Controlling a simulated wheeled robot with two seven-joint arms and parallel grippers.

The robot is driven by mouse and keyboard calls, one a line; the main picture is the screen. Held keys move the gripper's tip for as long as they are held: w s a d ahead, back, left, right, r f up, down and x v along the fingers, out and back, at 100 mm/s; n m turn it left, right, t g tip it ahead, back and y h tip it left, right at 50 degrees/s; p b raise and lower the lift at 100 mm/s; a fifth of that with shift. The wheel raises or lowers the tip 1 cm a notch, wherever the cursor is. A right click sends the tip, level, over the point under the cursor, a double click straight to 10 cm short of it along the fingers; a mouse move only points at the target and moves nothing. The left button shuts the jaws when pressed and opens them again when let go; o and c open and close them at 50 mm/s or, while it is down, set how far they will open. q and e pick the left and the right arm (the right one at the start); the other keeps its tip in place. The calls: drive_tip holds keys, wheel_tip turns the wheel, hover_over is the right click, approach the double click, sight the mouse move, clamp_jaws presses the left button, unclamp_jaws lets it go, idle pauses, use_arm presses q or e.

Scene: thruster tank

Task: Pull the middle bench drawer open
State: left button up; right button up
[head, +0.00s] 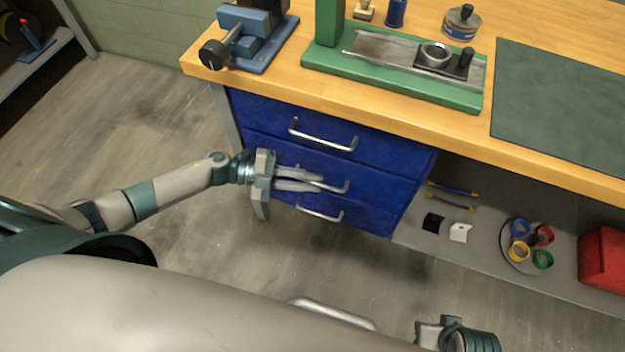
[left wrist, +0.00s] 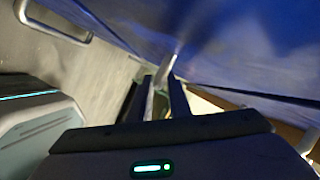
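The blue bench drawer unit has three stacked fronts, each with a silver bar handle. The middle drawer (head: 372,184) looks flush with the drawers above and below. My left gripper (head: 318,180) reaches in from the left at the middle handle (head: 341,187). Its two fingers are close together, one on each side of the bar, and hide the handle's left part. In the left wrist view the handle (left wrist: 166,68) shows between the fingertips of the left gripper (left wrist: 164,82), with the blue front beyond. Part of my right gripper (head: 432,328) shows at the bottom edge; its fingers are unclear.
The top handle (head: 323,138) and bottom handle (head: 320,212) lie close above and below. The wooden bench top (head: 400,118) overhangs the drawers. Right of them, a low shelf (head: 470,248) holds tape rolls and a red box (head: 604,260). The floor before the drawers is clear.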

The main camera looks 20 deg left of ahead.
use_arm(q)
drive_tip(key=shift+w+d+f, duration=0.1)
drive_tip(key=shift+w+d, duration=0.05)
drive_tip(key=shift+d, duration=0.3)
use_arm(e)
drive_tip(key=shift+w+a, duration=0.1)
drive_tip(key=shift+w, duration=0.2)
